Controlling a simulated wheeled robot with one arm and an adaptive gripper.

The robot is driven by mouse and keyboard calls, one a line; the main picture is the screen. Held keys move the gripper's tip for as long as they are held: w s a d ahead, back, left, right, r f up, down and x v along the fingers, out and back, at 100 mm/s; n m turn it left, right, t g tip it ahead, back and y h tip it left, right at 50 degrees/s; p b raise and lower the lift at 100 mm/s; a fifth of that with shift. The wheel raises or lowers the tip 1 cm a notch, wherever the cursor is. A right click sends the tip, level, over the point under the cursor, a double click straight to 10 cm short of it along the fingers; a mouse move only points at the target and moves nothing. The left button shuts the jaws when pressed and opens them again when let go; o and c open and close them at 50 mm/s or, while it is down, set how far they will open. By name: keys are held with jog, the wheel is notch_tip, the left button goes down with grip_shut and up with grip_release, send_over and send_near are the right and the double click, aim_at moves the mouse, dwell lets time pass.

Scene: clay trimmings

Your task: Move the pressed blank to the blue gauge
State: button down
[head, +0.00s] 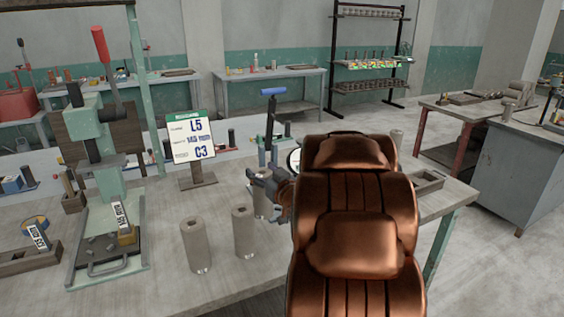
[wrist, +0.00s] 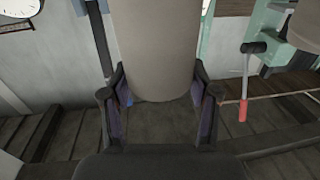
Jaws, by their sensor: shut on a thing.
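My gripper (head: 269,190) is shut on a plain grey-beige cylindrical blank (head: 262,206), which stands upright between the fingers. In the wrist view the blank (wrist: 158,50) fills the space between the two fingertips (wrist: 160,100). Whether its base touches anything is hard to tell. A blue-handled lever device (head: 269,110) stands just behind my gripper, with a white dial (head: 294,160) beside it; its lower part is mostly hidden by my gripper and arm. The dial also shows at the top left of the wrist view (wrist: 18,8).
Two similar cylinders (head: 197,246) (head: 244,232) stand upright in front of my gripper on the bench. A sign (head: 192,141) reads L5, 140 mm, C3. A red-handled press (head: 105,150) stands left. A rectangular tray (head: 428,182) lies right of my arm.

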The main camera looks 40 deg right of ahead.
jog(key=shift+w+d+r+p, duration=0.15)
jog(key=shift+d+p, duration=0.15)
jog(key=w+d+f+p, duration=0.2)
jog(key=d, duration=0.4)
jog(key=w+d+f+p, duration=0.2)
jog(key=d+f, duration=0.1)
jog(key=d, duration=0.3)
jog(key=shift+w, duration=0.35)
jog(key=shift+f, duration=0.2)
jog(key=shift+c, duration=1.4)
grip_release()
jog(key=shift+s+r, duration=0.1)
jog(key=shift+r, duration=0.05)
